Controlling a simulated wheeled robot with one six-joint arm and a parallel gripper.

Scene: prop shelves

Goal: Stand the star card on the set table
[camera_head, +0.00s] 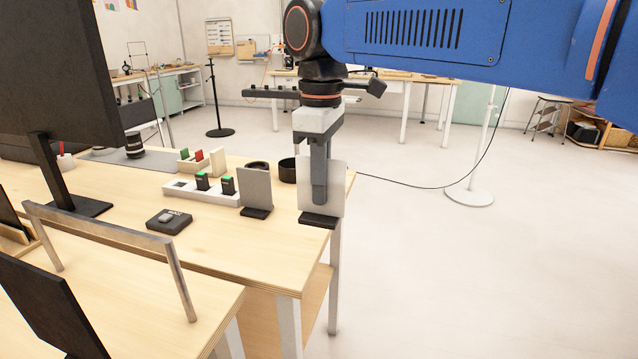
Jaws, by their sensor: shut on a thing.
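My gripper (320,200) points down at the right corner of the near wooden table (225,245). It is shut on a pale upright card (337,185) with a black foot (318,221). One finger covers the middle of the card. No star shows on the side facing me, so I cannot tell whether this is the star card. The foot is over or on the table's corner; I cannot tell if it touches. A second, grey card (255,188) stands in a black foot just to the left, apart from the held one. Its visible face is plain.
A white tray with green-topped batteries (215,190), a small dark box (169,221) and dark round containers (288,170) stand nearby. A metal frame (110,232) and a black monitor (60,70) rise at left. The floor to the right is open.

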